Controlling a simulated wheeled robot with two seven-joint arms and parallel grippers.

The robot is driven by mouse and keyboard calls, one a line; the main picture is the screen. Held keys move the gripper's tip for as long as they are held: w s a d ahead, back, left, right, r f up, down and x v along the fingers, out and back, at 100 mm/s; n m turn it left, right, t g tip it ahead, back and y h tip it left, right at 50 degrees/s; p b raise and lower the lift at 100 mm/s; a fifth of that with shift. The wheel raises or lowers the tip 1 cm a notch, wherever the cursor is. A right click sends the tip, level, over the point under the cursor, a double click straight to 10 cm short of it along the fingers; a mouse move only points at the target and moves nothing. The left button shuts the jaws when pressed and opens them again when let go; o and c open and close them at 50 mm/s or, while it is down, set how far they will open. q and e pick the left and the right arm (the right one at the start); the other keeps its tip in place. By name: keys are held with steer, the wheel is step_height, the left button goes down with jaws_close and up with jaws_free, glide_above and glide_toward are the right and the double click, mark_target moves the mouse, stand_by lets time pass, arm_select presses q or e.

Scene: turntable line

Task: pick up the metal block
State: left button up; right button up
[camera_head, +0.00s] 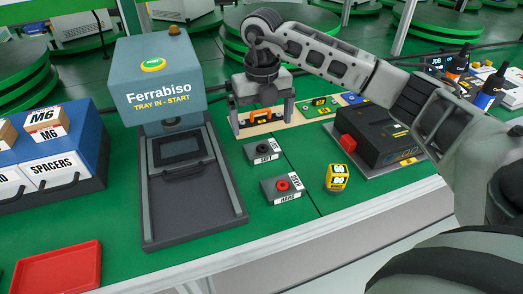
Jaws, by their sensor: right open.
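My right gripper (262,112) reaches in from the right and points down over a tan strip (288,122) at the back of the green table. Its two fingers are apart, one on each side of a small black and orange piece (261,117) on the strip. I cannot tell whether the fingers touch this piece. No thing in view is plainly a metal block, and I cannot tell whether this piece is one. My left gripper is not in view.
The Ferrabiso machine (165,75) stands left of the gripper.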

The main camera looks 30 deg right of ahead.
mark_target(262, 147)
step_height(262, 147, down, 8)
steer(key=shift+r, duration=0.1)
stand_by(0.4)
steer(key=shift+r, duration=0.1)
steer(key=c, duration=1.1)
steer(key=shift+c, duration=0.2)
